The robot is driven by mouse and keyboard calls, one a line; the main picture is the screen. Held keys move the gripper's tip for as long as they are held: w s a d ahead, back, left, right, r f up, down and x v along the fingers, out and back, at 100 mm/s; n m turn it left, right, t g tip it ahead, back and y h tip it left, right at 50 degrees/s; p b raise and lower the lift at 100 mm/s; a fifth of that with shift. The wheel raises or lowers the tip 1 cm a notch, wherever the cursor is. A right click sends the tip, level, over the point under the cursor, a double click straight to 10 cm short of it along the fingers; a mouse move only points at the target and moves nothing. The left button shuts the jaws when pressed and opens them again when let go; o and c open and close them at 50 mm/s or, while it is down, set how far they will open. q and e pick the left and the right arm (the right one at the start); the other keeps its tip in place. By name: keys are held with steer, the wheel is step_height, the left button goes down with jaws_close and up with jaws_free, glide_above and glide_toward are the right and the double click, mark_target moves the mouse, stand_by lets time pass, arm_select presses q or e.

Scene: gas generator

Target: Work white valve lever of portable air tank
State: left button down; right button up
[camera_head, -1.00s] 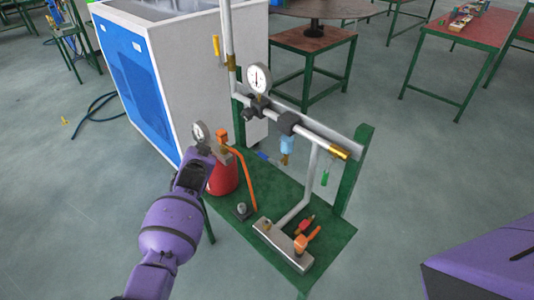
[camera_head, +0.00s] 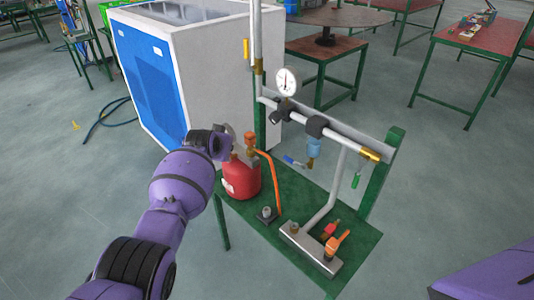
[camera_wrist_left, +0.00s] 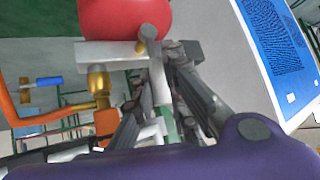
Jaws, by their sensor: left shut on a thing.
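The portable air tank is red (camera_head: 242,180) and stands on the green stand, with an orange hose at its top fitting. My left gripper (camera_head: 228,142) is at the top of the tank, from the left side. In the left wrist view the tank (camera_wrist_left: 125,18) is at the top, upside down, with a pale valve block (camera_wrist_left: 110,54) and a brass fitting (camera_wrist_left: 97,82). My left gripper (camera_wrist_left: 168,62) is shut there on a small part beside the block, apparently the white valve lever, mostly hidden between the fingers. My right gripper is out of view.
The green stand (camera_head: 285,215) carries a pipe with a gauge (camera_head: 286,82) and a metal manifold (camera_head: 310,246) with orange and red handles. A white and blue cabinet (camera_head: 195,75) stands behind the tank.

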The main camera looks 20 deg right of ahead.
arm_select(q)
steer(key=shift+w+a+f+n+g+b, duration=0.1)
steer(key=shift+w+n+g+b, duration=0.2)
steer(key=shift+g+b, duration=0.25)
